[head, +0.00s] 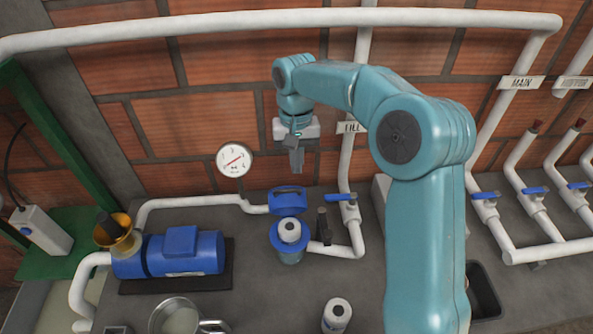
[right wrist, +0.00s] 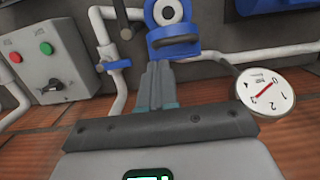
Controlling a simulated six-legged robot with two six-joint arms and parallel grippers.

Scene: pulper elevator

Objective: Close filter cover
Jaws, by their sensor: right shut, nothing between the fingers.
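The blue filter cover (head: 288,201) stands open, tilted up at the back of the filter housing (head: 291,256). A white filter cartridge (head: 290,230) sits in the housing, its top exposed. My right gripper (head: 297,168) is shut and empty, pointing down above and behind the cover, apart from it in the head view. In the right wrist view the shut fingers (right wrist: 157,82) point toward the cover (right wrist: 174,44); whether they touch it is hard to tell. The cartridge (right wrist: 166,12) shows beyond the cover. My left gripper is out of view.
A pressure gauge (head: 234,160) stands left of the gripper. A blue-handled valve (head: 342,197) and the FILL pipe rise to the right. A blue pump (head: 183,253) is at left. Another white cartridge (head: 337,315) stands on the counter in front.

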